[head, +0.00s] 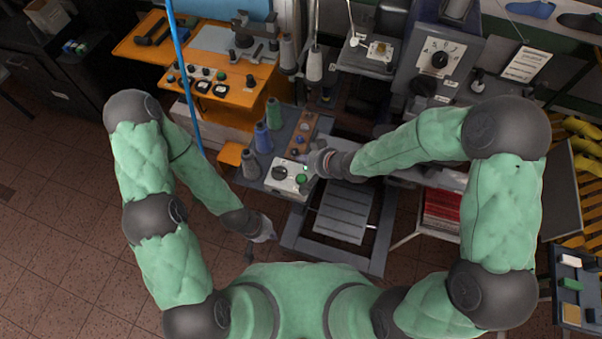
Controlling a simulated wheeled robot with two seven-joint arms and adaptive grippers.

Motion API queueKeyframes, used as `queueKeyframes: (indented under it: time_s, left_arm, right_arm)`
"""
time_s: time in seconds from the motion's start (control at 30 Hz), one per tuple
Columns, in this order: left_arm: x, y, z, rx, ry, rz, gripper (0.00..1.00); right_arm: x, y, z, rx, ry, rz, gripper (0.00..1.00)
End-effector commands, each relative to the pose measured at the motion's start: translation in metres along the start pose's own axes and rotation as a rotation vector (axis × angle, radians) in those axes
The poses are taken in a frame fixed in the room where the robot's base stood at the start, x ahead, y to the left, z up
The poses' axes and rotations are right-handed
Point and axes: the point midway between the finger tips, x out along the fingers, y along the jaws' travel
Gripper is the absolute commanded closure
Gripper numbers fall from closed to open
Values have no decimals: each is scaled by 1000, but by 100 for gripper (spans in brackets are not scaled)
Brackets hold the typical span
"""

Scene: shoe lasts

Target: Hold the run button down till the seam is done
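A white control box (284,188) stands on the grey bench in the middle of the head view. It carries a dark round knob (279,173) and a green button (301,180), which looks like the run button. A small bright green light (305,168) shows beside it. My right gripper (308,158) is just above and behind the box, close to the green button. I cannot tell whether it touches the button, or whether its fingers are open or shut. My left gripper (267,236) hangs low, in front of the box and apart from it; its fingers are too small to read.
Blue and green thread cones (263,138) stand behind the box. A grey pedal plate (342,217) lies on the floor frame. An orange table (160,55) with tools is at the back left. A machine panel with a dial (439,60) stands at the back right. The left floor is clear.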

Motion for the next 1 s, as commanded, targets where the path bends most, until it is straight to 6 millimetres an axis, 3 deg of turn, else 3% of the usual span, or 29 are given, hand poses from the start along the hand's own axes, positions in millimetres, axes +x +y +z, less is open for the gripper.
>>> queueKeyframes:
  time_s: [0.37,1.0]
  left_arm:
    - [8,-3,0,0,0,0,100]
    - [68,-24,-3,0,1,0,100]
  right_arm:
    - [6,4,4,0,0,0,100]
    - [53,39,39,1,-1,1,100]
